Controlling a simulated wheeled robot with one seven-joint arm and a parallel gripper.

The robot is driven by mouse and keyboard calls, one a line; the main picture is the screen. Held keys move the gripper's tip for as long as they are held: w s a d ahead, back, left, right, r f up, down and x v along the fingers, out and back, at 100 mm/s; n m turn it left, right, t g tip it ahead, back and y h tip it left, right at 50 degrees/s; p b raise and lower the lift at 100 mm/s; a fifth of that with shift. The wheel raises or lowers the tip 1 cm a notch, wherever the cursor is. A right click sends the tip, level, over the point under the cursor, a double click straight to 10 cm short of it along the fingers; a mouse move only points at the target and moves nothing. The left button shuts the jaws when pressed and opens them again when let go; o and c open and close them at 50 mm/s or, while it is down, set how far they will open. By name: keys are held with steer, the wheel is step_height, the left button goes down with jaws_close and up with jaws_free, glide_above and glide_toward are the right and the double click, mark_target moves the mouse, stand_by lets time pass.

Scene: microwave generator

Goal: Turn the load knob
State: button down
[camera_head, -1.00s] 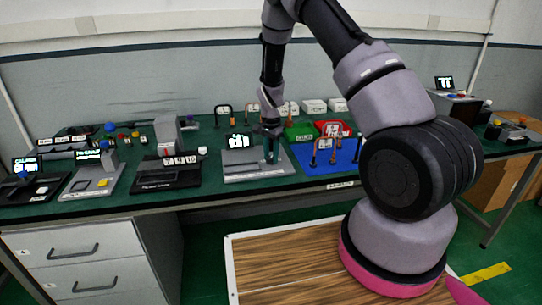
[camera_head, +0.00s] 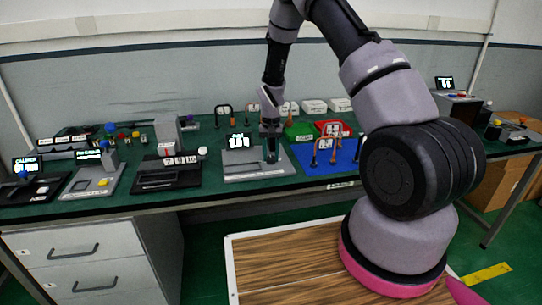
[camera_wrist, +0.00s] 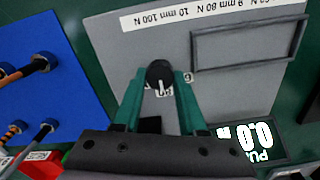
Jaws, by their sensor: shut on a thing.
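The load knob (camera_wrist: 158,75) is a round black knob with a white pointer line, on a grey panel (camera_wrist: 110,40) with printed load labels. My gripper (camera_wrist: 158,88) has its two green fingers on either side of the knob and is shut on it. In the head view my gripper (camera_head: 270,150) reaches down onto the grey device (camera_head: 240,170), and the knob is hidden there. A small display (camera_wrist: 255,140) on the device shows lit white digits, upside down in the wrist view.
A blue mat (camera_head: 315,168) with copper-coloured posts lies right of the device. Green and red bins (camera_head: 299,131) stand behind it. A black device (camera_head: 165,178) stands to the left. A raised rectangular frame (camera_wrist: 245,45) lies on the panel.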

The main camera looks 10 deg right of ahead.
mark_target(271, 157)
stand_by(0.4)
steer(key=shift+c, duration=2.3)
jaws_free()
steer(key=shift+r, duration=0.1)
step_height(271, 157, up, 11)
steer(key=shift+f, duration=0.2)
steer(key=shift+r, duration=0.1)
